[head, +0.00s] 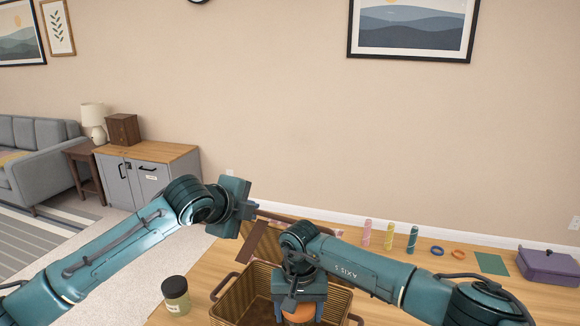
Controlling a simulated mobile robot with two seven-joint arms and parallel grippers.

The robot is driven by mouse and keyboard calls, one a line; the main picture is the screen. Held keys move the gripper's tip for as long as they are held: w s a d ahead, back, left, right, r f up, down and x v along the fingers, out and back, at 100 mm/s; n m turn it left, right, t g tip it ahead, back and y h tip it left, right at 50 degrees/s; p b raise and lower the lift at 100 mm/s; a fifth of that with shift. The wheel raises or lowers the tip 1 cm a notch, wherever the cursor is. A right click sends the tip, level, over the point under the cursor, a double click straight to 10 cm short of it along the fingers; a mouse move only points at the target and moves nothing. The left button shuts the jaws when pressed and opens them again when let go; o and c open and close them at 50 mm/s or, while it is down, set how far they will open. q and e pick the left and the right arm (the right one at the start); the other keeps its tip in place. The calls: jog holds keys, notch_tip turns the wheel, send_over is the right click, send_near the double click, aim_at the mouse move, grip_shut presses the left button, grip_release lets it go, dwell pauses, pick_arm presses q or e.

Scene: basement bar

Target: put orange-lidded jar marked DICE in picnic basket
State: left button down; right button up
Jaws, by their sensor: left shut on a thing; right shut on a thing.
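The wicker picnic basket (228,297) stands on the wooden table at the bottom middle, with its lid (262,242) raised at the back. My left gripper (254,209) is at the raised lid's upper left edge and is shut on the lid. My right gripper (300,300) points down over the basket's opening and is shut on the orange-lidded jar (299,314). Only the orange top of the jar shows; its marking is hidden, and I cannot tell how deep it sits in the basket.
A dark-lidded jar (176,295) stands left of the basket. Behind and right are a pink bottle (367,233), a yellow one (389,236), a teal one (412,239), blue (437,251) and orange (458,254) rings, a green mat (491,263) and a purple box (548,264).

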notch_tip(320, 180, down, 10)
jog(key=shift+f, duration=0.25)
jog(key=o, duration=1.2)
jog(key=shift+c, duration=0.2)
jog(key=shift+o, duration=0.3)
jog(key=shift+o, duration=0.7)
